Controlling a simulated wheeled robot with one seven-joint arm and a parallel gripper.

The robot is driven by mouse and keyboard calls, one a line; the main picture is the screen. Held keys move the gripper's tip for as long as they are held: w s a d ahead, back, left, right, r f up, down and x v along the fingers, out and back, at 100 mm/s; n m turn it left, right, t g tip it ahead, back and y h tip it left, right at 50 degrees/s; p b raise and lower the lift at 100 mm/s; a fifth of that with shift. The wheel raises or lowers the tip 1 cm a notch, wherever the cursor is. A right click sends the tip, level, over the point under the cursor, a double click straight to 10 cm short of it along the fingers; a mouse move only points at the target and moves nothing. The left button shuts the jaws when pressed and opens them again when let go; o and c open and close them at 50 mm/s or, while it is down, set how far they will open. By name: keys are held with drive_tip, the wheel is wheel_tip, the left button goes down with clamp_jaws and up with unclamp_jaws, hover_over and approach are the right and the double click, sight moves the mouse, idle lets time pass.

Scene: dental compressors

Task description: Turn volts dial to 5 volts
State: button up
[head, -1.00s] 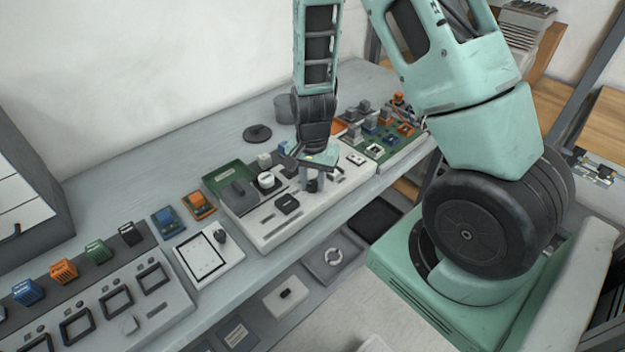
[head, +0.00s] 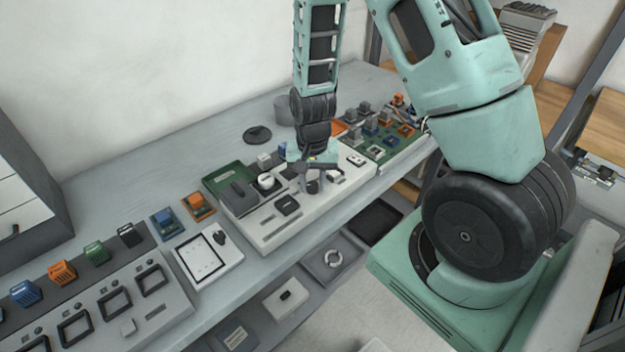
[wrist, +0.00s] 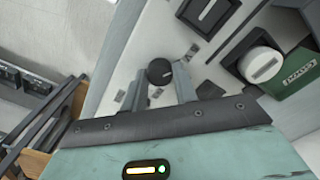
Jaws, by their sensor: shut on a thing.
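In the wrist view a small round black dial (wrist: 159,71) with a light pointer mark stands on the light-grey panel (wrist: 135,60). My gripper (wrist: 160,80) is shut on this dial, one finger on each side of it. In the head view my gripper (head: 312,180) points down at the right part of the panel (head: 262,228), and the dial (head: 312,187) is partly covered by it. I cannot read any volts scale around the dial.
A larger white-topped knob (wrist: 262,66) stands beside a green board (wrist: 300,75), close to my gripper. A black square switch (head: 287,204) sits on the same panel. Boards with several coloured blocks (head: 378,135) stand to the right; a white framed plate (head: 203,258) lies left.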

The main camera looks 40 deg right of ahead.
sight(313, 184)
drive_tip(key=o, duration=1)
drive_tip(key=shift+c, duration=0.2)
wheel_tip(313, 184, up, 18)
drive_tip(key=shift+f, duration=0.25)
